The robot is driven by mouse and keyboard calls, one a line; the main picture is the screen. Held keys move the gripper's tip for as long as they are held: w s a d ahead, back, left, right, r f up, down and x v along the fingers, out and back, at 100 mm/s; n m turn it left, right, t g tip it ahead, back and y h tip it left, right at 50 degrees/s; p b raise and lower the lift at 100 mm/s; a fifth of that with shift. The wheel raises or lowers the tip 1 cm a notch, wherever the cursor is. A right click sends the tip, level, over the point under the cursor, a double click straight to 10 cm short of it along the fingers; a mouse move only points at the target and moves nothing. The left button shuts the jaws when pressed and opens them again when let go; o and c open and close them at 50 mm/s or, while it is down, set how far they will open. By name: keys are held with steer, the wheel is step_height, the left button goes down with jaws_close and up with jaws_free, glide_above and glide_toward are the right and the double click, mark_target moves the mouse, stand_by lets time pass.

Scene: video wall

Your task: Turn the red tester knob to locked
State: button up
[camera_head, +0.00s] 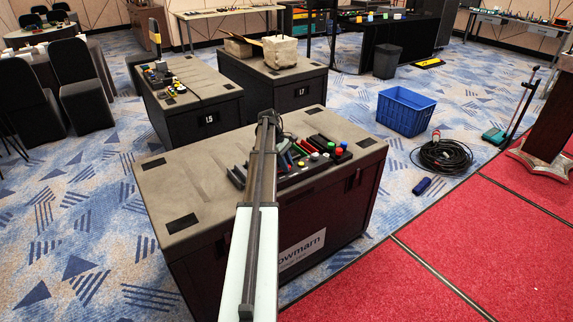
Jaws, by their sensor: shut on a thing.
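My arm reaches up from the bottom edge across the case and hides the panel's left part. My gripper's fingers cannot be made out; the far end of the arm hides that area.
Two more black cases (197,119) (285,88) stand behind, carrying tools and cardboard pieces. To the right on the blue carpet are a blue crate (404,112), a coiled black cable (441,157) and a dark blue cylinder (422,186). A red platform (440,240) fills the lower right.

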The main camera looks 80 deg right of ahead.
steer(key=m, duration=0.2)
steer(key=m+y, duration=0.1)
steer(key=shift+d+m+t, duration=0.2)
steer(key=shift+m+t, duration=0.1)
steer(key=shift+m, duration=0.1)
steer(key=m, duration=0.2)
steer(key=m+t+y, duration=0.1)
steer(key=m, duration=0.1)
steer(key=shift+s+m+y, duration=0.1)
steer(key=shift+m+y, duration=0.2)
steer(key=m+t, duration=0.1)
steer(key=m, duration=0.3)
steer(key=shift+s+m+t+y, duration=0.1)
steer(key=shift+m+t+y, duration=0.2)
steer(key=shift+t+y, duration=0.1)
steer(key=shift+m+t, duration=0.8)
steer(key=shift+m, duration=1.3)
steer(key=shift+d, duration=0.1)
steer(key=o, duration=1.1)
steer(key=shift+c, duration=0.2)
